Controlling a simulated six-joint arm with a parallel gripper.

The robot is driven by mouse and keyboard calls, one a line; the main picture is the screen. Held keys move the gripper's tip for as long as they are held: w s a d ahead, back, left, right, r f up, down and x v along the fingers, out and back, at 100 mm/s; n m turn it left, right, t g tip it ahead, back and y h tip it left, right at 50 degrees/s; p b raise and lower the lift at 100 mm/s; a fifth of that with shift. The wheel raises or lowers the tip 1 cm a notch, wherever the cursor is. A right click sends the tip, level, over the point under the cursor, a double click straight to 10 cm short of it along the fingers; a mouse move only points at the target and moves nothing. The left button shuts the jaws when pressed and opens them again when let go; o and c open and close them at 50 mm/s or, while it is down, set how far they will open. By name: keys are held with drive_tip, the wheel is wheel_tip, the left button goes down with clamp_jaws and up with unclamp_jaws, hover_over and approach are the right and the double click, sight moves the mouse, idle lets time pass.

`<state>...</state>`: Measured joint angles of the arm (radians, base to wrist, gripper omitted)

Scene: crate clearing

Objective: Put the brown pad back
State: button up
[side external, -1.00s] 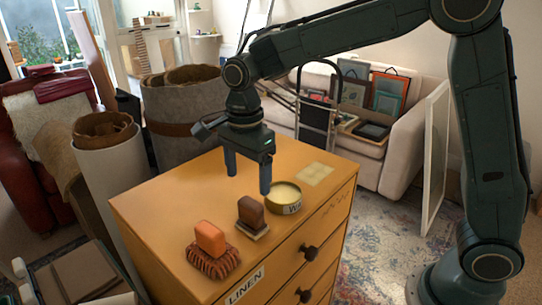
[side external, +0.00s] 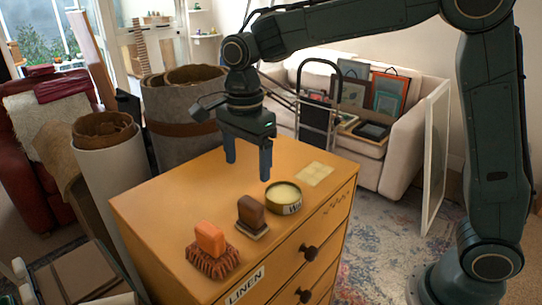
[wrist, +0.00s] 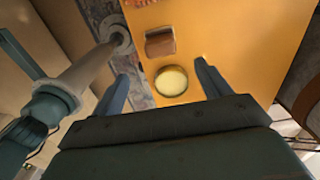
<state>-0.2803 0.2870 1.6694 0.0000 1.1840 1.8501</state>
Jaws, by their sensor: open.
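The brown pad (side external: 251,212), a dark brown block on a paler base, sits upright on the orange-yellow chest top near its front edge. It stands between the orange-topped brush and the round tin. In the wrist view the pad (wrist: 160,43) lies beyond the tin. My gripper (side external: 248,170) is open and empty, above the chest top, behind the pad and tin in the side view. In the wrist view the tin shows between and just beyond its fingers (wrist: 163,69). Nothing is between the fingers' pads.
The open tin (side external: 284,198) of pale wax stands right of the pad. The orange-topped brush (side external: 211,242) stands left of it. A pale square patch (side external: 315,173) marks the far right of the chest top (side external: 165,205). The chest's left and rear top is clear. Rolled carpets (side external: 105,160) stand behind left.

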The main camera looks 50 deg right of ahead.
drive_tip(key=s+d+r+n+t, duration=0.1)
drive_tip(key=s+d+r+n, duration=0.2)
drive_tip(key=s+d+n, duration=0.15)
drive_tip(key=s+d+r+n+t, duration=0.2)
drive_tip(key=s+d+r+n, duration=0.15)
drive_tip(key=s, duration=0.25)
drive_tip(key=s+d+f+n+t, duration=0.1)
drive_tip(key=s+d+n, duration=0.1)
drive_tip(key=s+n, duration=0.3)
drive_tip(key=s+d+f+n+t, duration=0.1)
drive_tip(key=s+d+f+n, duration=0.1)
drive_tip(key=s+n, duration=0.3)
drive_tip(key=shift+s+f+t, duration=0.15)
drive_tip(key=shift+s+t, duration=0.15)
drive_tip(key=shift+s, duration=1.35)
